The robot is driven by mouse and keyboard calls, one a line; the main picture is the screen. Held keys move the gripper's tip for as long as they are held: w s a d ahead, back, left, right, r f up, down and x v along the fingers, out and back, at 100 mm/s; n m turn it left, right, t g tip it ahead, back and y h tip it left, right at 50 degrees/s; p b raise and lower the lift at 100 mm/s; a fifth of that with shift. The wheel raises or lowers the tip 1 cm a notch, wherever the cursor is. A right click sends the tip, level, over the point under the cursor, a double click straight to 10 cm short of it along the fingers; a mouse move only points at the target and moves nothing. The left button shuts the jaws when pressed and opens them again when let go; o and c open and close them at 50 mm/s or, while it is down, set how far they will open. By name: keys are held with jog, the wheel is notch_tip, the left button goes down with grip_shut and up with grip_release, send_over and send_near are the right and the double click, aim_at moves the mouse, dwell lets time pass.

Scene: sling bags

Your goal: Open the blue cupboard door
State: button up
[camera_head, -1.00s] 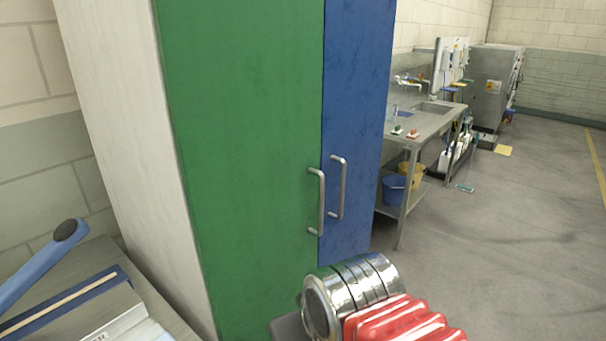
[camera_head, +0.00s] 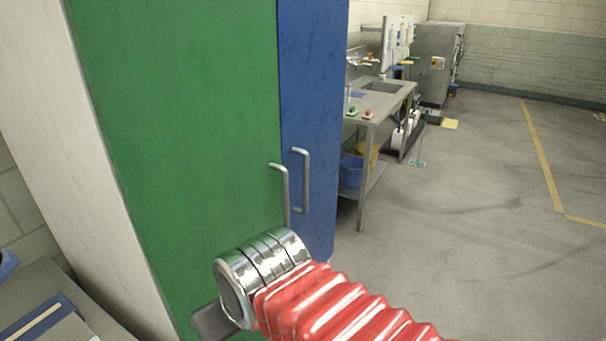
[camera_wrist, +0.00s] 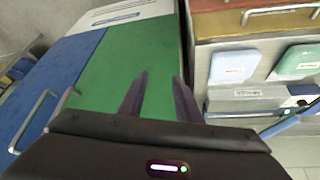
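The blue cupboard door (camera_head: 318,70) is closed, right of the closed green door (camera_head: 190,110) in the head view. Its bar handle (camera_head: 303,180) is upright, beside the green door's handle (camera_head: 282,192). In the wrist view the blue door (camera_wrist: 50,75) is at the left, with its handle (camera_wrist: 35,120) near the left edge. My gripper (camera_wrist: 158,82) is open and empty, its two dark fingers apart in front of the green door (camera_wrist: 125,65). It is to the side of the blue door's handle, not touching it.
A steel sink table (camera_head: 385,97) with blue (camera_head: 351,170) and yellow buckets stands right of the cupboard. The floor (camera_head: 480,230) at the right is open. A bench (camera_head: 45,300) is at lower left; the wrist view shows drawers and bins (camera_wrist: 232,67) at the right.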

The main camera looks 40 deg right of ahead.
jog(key=w+d+m+t+y, duration=0.2)
jog(key=w+d+m+y, duration=0.2)
jog(key=w+d+m, duration=0.55)
jog(key=w+d+m+t+y, duration=0.2)
jog(key=w+d+m+y, duration=0.3)
jog(key=m, duration=0.8)
jog(key=s+d+r+m+t+h, duration=0.1)
jog(key=d+m, duration=0.5)
jog(key=d, duration=0.6)
jog(key=s+d+r+m+t+h, duration=0.2)
jog(key=d+m+t+h, duration=0.3)
jog(key=d, duration=0.7)
jog(key=shift+s+d+m+t, duration=0.25)
jog(key=shift+s+m+t, duration=0.2)
jog(key=shift+t, duration=0.65)
jog(key=shift+w, duration=0.1)
